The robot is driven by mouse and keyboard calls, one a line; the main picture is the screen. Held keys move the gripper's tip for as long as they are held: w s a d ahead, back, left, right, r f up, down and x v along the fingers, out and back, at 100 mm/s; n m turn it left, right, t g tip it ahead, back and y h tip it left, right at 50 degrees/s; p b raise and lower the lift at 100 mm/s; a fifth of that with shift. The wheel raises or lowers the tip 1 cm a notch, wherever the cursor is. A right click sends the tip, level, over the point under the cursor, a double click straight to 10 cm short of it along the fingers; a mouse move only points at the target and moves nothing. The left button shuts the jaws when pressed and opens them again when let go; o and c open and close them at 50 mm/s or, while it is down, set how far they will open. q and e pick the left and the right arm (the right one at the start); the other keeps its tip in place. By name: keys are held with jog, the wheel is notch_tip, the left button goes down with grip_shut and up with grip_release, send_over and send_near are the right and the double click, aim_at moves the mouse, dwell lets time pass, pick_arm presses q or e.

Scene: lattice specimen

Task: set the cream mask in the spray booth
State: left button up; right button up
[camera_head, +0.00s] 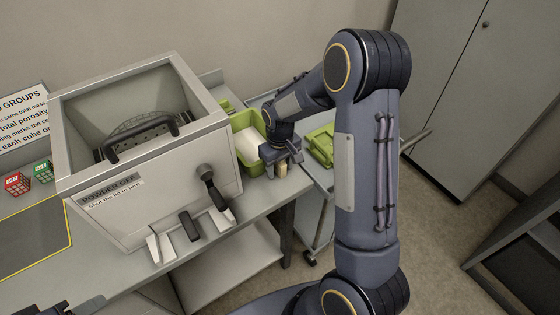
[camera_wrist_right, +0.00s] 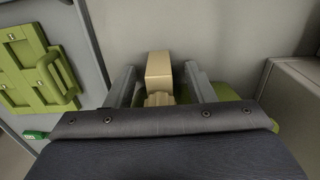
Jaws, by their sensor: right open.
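The spray booth (camera_head: 150,205) is a grey open-topped box on the bench. My right gripper (camera_head: 282,172) is open and points down beside the green bin, right of the booth. A cream block (camera_wrist_right: 158,72) shows between its two fingers in the wrist view, with gaps on both sides; it also shows small in the head view (camera_head: 283,170). Whether this block is part of the cream mask I cannot tell. A dark part of what looks like my left gripper (camera_head: 75,308) shows at the bottom left edge.
A green bin (camera_head: 238,122) with pale contents stands right of the booth. Green plates (camera_head: 321,146) lie on a trolley farther right, also in the wrist view (camera_wrist_right: 30,65). Red (camera_head: 17,184) and green (camera_head: 42,171) lattice cubes stand left. A dark mat (camera_head: 35,240) lies front left.

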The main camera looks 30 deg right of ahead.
grip_shut()
dwell(0.3)
